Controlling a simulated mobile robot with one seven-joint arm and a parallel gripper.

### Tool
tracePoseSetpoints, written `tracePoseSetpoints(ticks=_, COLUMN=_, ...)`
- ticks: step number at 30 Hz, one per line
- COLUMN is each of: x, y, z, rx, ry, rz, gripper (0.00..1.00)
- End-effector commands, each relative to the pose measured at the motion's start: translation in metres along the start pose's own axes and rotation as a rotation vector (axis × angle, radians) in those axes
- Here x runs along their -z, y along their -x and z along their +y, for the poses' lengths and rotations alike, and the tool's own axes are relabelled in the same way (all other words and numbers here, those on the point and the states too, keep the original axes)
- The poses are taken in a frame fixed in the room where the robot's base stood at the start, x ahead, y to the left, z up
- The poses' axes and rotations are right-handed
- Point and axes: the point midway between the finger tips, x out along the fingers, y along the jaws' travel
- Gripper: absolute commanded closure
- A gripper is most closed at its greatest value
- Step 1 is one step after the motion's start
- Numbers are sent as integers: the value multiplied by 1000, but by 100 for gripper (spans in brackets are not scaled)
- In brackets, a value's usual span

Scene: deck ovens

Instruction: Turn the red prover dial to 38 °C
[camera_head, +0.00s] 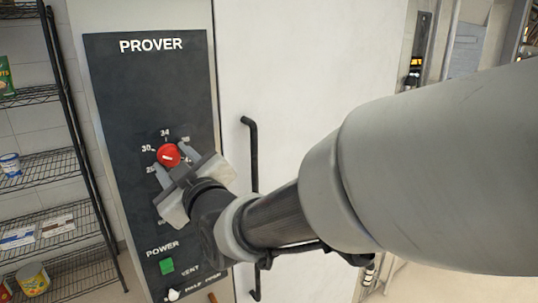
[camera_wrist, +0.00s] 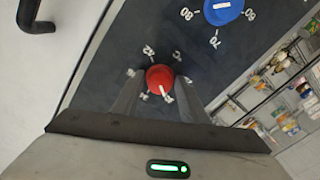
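The red prover dial (camera_head: 168,155) is a round knob with a white mark on the dark panel. Its mark lies roughly across the knob, toward the 30 side in the head view. The dial also shows in the wrist view (camera_wrist: 160,79), between the fingertips. My gripper (camera_head: 177,169) is in front of the dial, with its fingers spread. In the wrist view my gripper (camera_wrist: 161,85) has one finger on each side of the dial, very close to it. I cannot see whether they touch it. My gripper hides the dial's lower right scale in the head view.
A blue dial (camera_wrist: 222,10) sits near the red one. A green power button (camera_head: 167,265) and a white knob (camera_head: 173,294) are lower on the panel. A black door handle (camera_head: 252,160) stands out to the right. A wire shelf rack (camera_head: 40,165) stands left.

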Motion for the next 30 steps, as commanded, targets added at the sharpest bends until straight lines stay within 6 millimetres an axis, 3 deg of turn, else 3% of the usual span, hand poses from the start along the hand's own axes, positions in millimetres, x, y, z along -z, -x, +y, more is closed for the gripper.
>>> tracePoseSetpoints(ticks=1, x=0, y=0, z=0, rx=0, ry=0, rz=0, gripper=69)
tracePoseSetpoints(ticks=5, x=0, y=0, z=0, rx=0, ry=0, rz=0, gripper=91)
tracePoseSetpoints(ticks=17, x=-1, y=0, z=0, rx=-3, ry=-43, rz=4, gripper=91)
tracePoseSetpoints(ticks=30, x=-4, y=0, z=-2, rx=-5, ry=-365, rz=8, gripper=91)
